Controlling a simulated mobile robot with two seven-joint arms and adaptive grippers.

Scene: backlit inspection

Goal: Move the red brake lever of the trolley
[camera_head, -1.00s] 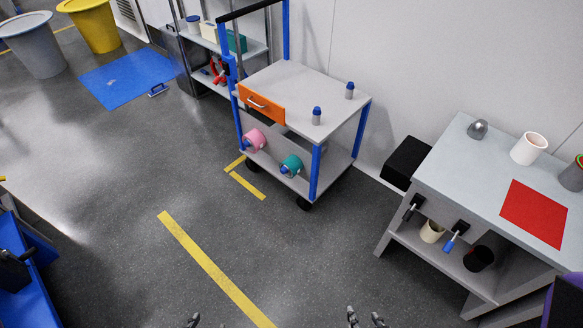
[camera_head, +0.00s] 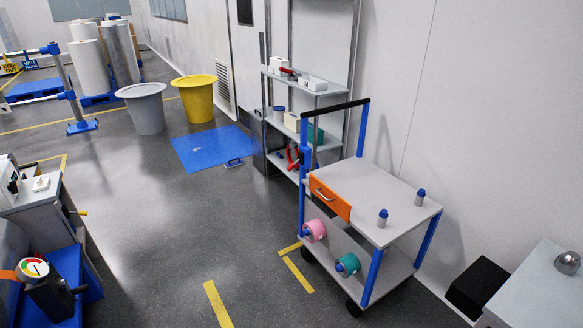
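The trolley (camera_head: 392,207) stands right of centre in the head view. It has a grey top, blue posts, a black push bar (camera_head: 335,108) and an orange drawer (camera_head: 329,197). Two blue-capped bottles stand on its top. A pink roll (camera_head: 316,230) and a teal roll (camera_head: 348,265) are at its lower shelf. I cannot make out a red brake lever on the trolley. A red curved object (camera_head: 292,157) shows behind its left post, seemingly on the rack; I cannot tell what it is. Neither of my grippers is in view.
A grey rack (camera_head: 309,88) stands behind the trolley by the wall. A blue floor plate (camera_head: 213,146), a yellow bin (camera_head: 197,97) and a grey bin (camera_head: 144,108) are farther back. A black box (camera_head: 478,287) and a table are at right. Floor left of the trolley is clear.

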